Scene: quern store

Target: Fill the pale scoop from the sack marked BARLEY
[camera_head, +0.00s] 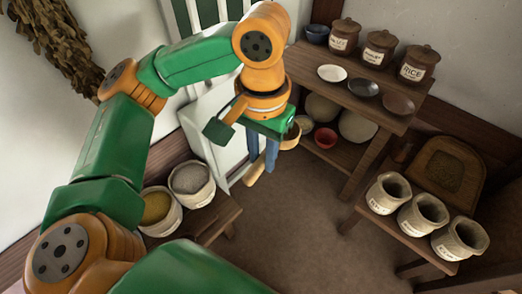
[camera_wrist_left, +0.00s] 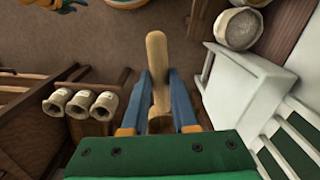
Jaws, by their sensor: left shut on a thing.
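My left gripper (camera_head: 262,160) points down above the open floor, shut on the pale wooden scoop (camera_head: 254,174). In the left wrist view the scoop's handle (camera_wrist_left: 157,55) sticks out between the blue fingers of the gripper (camera_wrist_left: 158,100). A brown bowl shape (camera_head: 290,138) beside the gripper seems to be the scoop's bowl; its inside is not clear. Three labelled sacks (camera_head: 388,192) (camera_head: 422,213) (camera_head: 459,238) stand on the right bench, their small labels hard to read. Two more sacks, one yellow-filled (camera_head: 158,208) and one grey-filled (camera_head: 192,182), stand at left, no readable label. My right gripper is out of view.
A shelf (camera_head: 345,90) at the back holds three lidded jars (camera_head: 378,48), the right one marked RICE, and shallow dishes (camera_head: 332,73). A red bowl (camera_head: 325,138) sits below. A white chair-like frame (camera_head: 215,125) stands behind the gripper. The middle floor is clear.

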